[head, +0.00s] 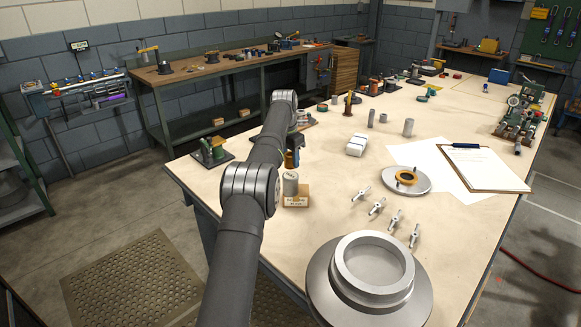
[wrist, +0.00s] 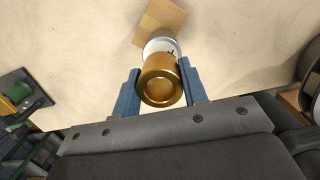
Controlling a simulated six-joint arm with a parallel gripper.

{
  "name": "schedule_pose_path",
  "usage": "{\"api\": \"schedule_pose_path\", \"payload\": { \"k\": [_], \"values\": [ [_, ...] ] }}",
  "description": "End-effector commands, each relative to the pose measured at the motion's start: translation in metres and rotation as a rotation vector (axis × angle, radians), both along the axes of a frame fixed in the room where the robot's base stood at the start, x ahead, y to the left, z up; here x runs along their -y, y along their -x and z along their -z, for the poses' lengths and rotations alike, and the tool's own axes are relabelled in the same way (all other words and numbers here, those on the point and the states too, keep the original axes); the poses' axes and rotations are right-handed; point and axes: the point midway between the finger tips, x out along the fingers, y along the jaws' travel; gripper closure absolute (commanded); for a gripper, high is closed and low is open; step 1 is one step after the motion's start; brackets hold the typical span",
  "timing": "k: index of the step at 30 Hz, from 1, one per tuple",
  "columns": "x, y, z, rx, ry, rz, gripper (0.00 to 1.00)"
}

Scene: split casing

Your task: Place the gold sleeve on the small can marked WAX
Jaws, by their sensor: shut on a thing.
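The gold sleeve (wrist: 160,80) is held between the blue fingers of my gripper (wrist: 161,88), with its open end facing the wrist camera. In the head view the sleeve (head: 290,160) shows just above a small grey can (head: 290,184), beside my arm. The can stands upright on a wooden block (head: 296,201) with a label too small to read. In the wrist view the can's pale rim (wrist: 161,45) shows behind the sleeve, a little toward the top of the picture. I cannot tell whether sleeve and can touch. My arm hides most of the gripper in the head view.
A white box (head: 357,145), a round metal plate with a gold ring (head: 407,181), several winged fasteners (head: 377,206) and a large flanged casing (head: 335,290) stand to the right. A green device (head: 212,152) stands at the left edge. Bench between is clear.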

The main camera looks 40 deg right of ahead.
Motion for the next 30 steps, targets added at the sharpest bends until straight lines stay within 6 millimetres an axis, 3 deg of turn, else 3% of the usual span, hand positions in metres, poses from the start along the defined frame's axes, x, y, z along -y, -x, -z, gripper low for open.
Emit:
{"api": "schedule_pose_path", "payload": {
  "k": [6, 19, 20, 22, 23, 30],
  "values": [
    [0.0, 0.001, 0.03, -0.001, -0.001, 0.001, 0.88],
    [0.0, 0.001, 0.038, 0.0, 0.0, 0.001, 0.88],
    [0.0, 0.001, 0.038, -0.001, -0.001, 0.001, 0.57],
    [0.0, 0.001, 0.038, -0.001, -0.001, 0.001, 0.43],
    [0.0, 0.001, 0.038, -0.001, -0.001, 0.001, 0.39],
    [0.0, 0.001, 0.038, -0.001, -0.001, 0.0, 0.39]
  ]
}}
